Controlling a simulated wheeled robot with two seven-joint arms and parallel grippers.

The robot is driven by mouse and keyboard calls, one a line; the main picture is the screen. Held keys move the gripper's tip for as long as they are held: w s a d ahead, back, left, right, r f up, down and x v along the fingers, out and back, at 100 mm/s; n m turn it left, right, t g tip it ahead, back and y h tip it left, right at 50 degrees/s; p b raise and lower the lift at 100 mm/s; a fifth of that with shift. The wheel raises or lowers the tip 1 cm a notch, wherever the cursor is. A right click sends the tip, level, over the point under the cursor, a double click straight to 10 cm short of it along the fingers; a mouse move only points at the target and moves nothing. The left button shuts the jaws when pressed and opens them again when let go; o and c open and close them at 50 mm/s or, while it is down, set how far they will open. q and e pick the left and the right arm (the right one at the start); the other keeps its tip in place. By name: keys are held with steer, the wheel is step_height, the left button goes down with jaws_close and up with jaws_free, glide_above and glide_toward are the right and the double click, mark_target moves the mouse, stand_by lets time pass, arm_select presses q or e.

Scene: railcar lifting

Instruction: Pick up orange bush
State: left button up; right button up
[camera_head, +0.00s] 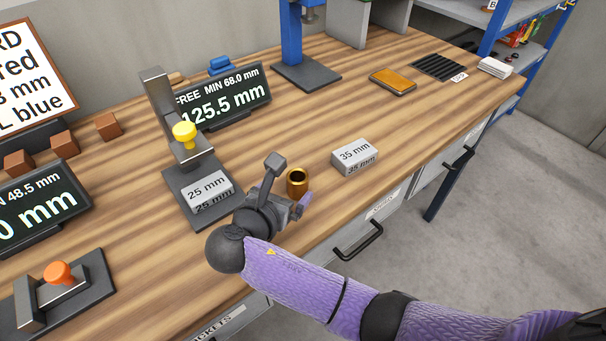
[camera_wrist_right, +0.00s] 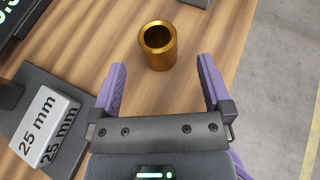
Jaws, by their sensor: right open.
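The orange bush (camera_head: 297,182) is a short bronze-coloured hollow cylinder. It stands upright on the wooden workbench, near the front edge, between the 25 mm block and the 35 mm block. In the right wrist view the bush (camera_wrist_right: 158,46) stands ahead of my right gripper (camera_wrist_right: 162,77), roughly centred between the finger directions and just beyond the fingertips. My right gripper (camera_head: 287,200) is open and empty, close beside the bush in the head view. My left gripper is not in view.
A grey 25 mm block (camera_head: 208,190) sits on a dark gauge stand with a yellow knob (camera_head: 185,131), left of my gripper. A 35 mm block (camera_head: 354,155) lies to the right. A display (camera_head: 222,98) stands behind. Bench between bush and orange tray (camera_head: 393,81) is mostly clear.

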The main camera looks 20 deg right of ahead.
mark_target(301, 174)
steer(key=b+x, duration=0.3)
steer(key=x, duration=0.4)
steer(key=shift+w+f, duration=0.15)
steer(key=shift+w, duration=0.05)
steer(key=shift+w+d, duration=0.2)
steer(key=shift+d, duration=0.05)
jaws_close()
